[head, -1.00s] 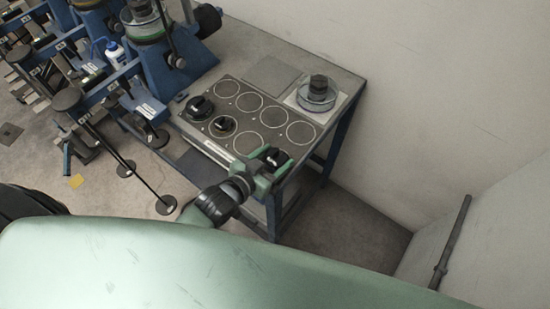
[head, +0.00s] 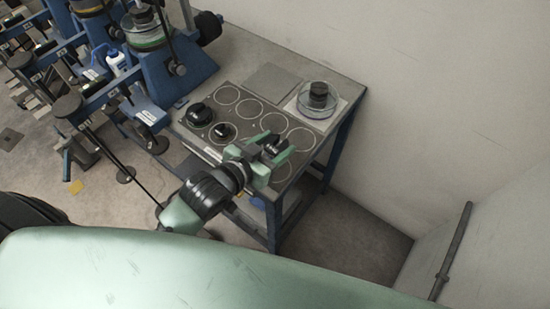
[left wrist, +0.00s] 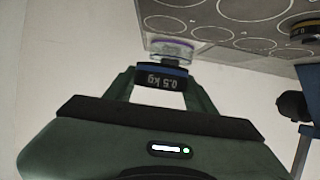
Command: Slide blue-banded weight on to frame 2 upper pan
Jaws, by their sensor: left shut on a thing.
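My left gripper (head: 271,145) is shut on a dark weight (head: 275,147) over the near right part of the ringed plate. In the left wrist view the weight (left wrist: 160,77) sits between the fingers, with a blue band and an upside-down "0.5 kg" label. Blue lever frames stand at the upper left of the head view. One carries a green-rimmed round pan (head: 146,40) with a dark weight in it. I cannot read which frame is number 2. My right gripper is not in view.
The dark ringed plate (head: 228,95) lies on a blue-legged table and holds two other dark weights (head: 200,114) and (head: 222,133). A clear dish (head: 319,100) with a dark weight stands at the table's far right. The wall is close on the right.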

